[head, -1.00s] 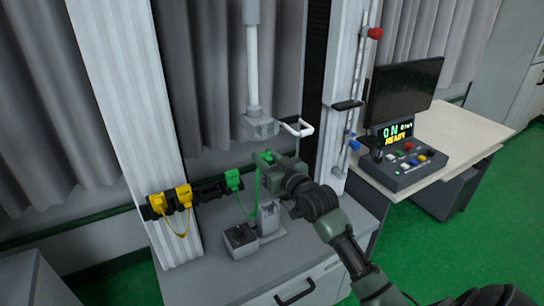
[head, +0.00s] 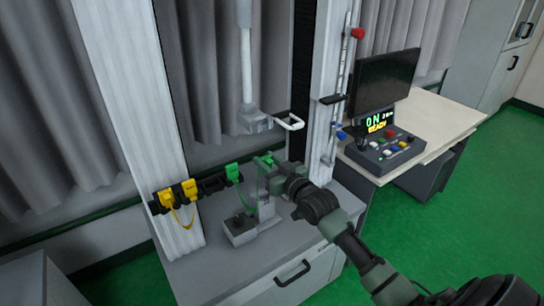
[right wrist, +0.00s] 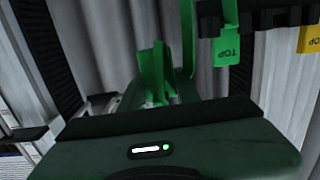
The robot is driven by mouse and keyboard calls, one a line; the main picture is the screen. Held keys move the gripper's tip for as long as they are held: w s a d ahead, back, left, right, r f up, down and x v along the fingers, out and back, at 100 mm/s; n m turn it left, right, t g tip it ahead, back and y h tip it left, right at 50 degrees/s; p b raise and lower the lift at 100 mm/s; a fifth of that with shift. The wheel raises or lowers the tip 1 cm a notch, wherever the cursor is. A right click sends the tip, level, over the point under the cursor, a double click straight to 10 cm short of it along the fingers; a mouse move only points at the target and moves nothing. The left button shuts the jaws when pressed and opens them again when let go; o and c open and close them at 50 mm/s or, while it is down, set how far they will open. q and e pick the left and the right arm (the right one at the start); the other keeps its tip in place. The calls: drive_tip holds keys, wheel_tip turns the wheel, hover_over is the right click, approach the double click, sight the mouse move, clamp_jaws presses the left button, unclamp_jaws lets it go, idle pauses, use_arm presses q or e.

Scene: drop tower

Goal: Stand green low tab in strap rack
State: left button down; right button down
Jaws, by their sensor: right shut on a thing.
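My right gripper (head: 265,162) is shut on a bright green tab, which also shows between the fingers in the right wrist view (right wrist: 155,78). The black strap rack (head: 212,185) lies to its left, apart from it. A green strap hangs between the two green tabs. Yellow tabs (head: 190,188) sit in the rack's left part, with a yellow strap hanging below. My left gripper is not in view.
A grey carriage (head: 252,122) with a white loop (head: 291,122) hangs above my right gripper. A grey block with a post (head: 240,229) stands below on the cabinet. A ribbed white column (head: 125,130) is behind the rack. A control console (head: 385,150) stands at right.

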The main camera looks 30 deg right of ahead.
drive_tip(key=shift+s+a+r+p, duration=0.65)
drive_tip(key=shift+a+r+p, duration=0.7)
drive_tip(key=shift+a, duration=2.6)
drive_tip(key=shift+s+a+r+p, duration=0.6)
drive_tip(key=shift+a+r+p, duration=0.65)
drive_tip(key=shift+a, duration=2.65)
drive_tip(key=shift+w+f+b, duration=3)
drive_tip(key=shift+f+b, duration=0.15)
drive_tip(key=shift+b, duration=0.3)
drive_tip(key=c, duration=0.9)
unclamp_jaws()
drive_tip(key=shift+c, duration=0.2)
